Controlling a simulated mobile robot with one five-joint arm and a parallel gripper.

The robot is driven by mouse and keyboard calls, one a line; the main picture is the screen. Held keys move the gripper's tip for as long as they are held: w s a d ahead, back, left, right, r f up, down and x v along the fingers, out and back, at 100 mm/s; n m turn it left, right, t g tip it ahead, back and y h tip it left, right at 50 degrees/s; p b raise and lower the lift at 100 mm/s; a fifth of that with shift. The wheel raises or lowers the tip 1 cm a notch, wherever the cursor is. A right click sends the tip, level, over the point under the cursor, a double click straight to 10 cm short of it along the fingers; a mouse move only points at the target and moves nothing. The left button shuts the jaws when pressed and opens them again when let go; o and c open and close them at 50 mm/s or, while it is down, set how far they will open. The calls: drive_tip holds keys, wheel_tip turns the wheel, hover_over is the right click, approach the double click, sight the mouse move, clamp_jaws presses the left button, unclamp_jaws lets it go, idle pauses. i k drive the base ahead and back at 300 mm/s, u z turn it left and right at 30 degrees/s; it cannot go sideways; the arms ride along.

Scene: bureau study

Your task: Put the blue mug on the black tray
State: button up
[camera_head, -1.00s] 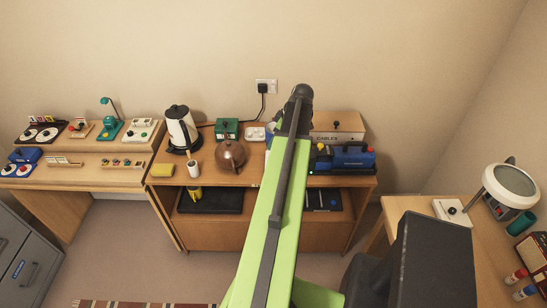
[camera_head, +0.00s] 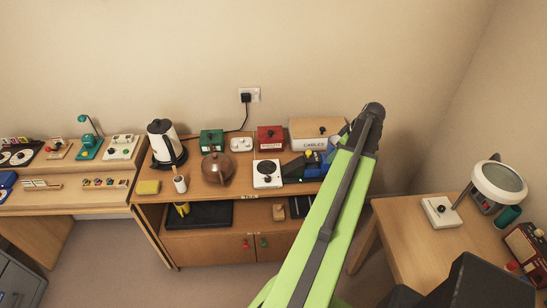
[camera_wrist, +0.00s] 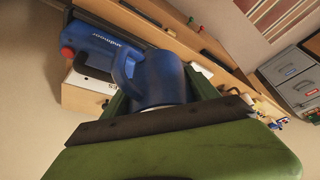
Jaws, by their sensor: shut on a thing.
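The blue mug (camera_wrist: 160,75) is between the green fingers of my gripper (camera_wrist: 162,92) in the wrist view, its handle towards the upper left. My gripper is shut on it. In the head view the arm's dark end is at the right end of the cabinet top, and the fingers and mug cannot be made out clearly. A flat black tray (camera_head: 212,215) lies on the cabinet's open shelf, left side, below the top, with a yellow object (camera_head: 182,208) on its left end. The gripper is above and right of it.
The cabinet top holds a kettle (camera_head: 165,143), brown teapot (camera_head: 217,169), green box (camera_head: 211,141), red box (camera_head: 270,139), white knobbed plate (camera_head: 267,174) and cables box (camera_head: 313,133). A blue machine (camera_wrist: 92,45) is beside the mug. The right desk (camera_head: 410,230) holds a lamp.

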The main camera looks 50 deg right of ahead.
sight(215, 207)
drive_tip(key=z, duration=0.25)
drive_tip(key=i, duration=1)
